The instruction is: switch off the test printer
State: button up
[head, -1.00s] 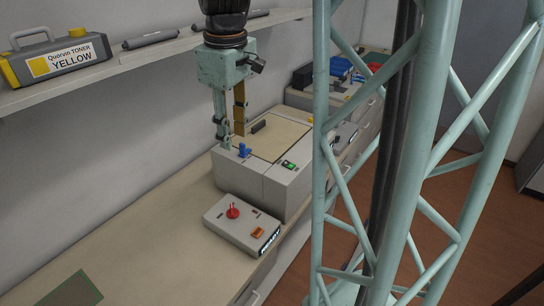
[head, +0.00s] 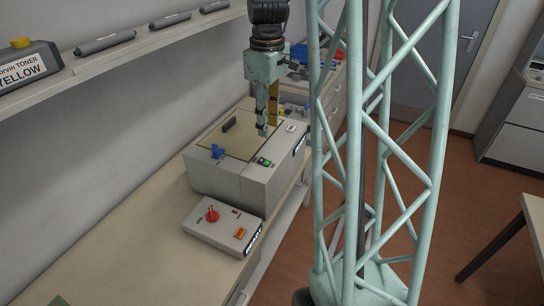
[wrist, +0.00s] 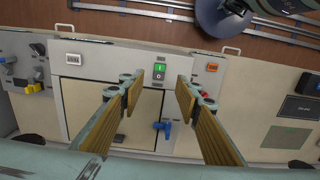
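The test printer (head: 212,178) is a light grey box on the bench, with a beige panel on top and a small blue lever (head: 217,151). Its power switch (head: 264,161) has a green part and a dark part. In the wrist view the switch (wrist: 160,71) shows a green "I" above a "0"; I cannot tell which side is pressed. My gripper (head: 268,131) hangs above the printer top, behind the switch in the head view. In the wrist view my gripper (wrist: 160,90) is open and empty, with the switch seen between and just beyond its fingertips.
A grey control box (head: 205,236) with a red knob (head: 211,215) and orange button (head: 240,233) stands in front of the printer. Bare bench lies at the front left.

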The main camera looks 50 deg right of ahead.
aim_at(268, 163)
jog(key=shift+f, duration=0.1)
jog(key=shift+f, duration=6.75)
jog(key=c, duration=0.9)
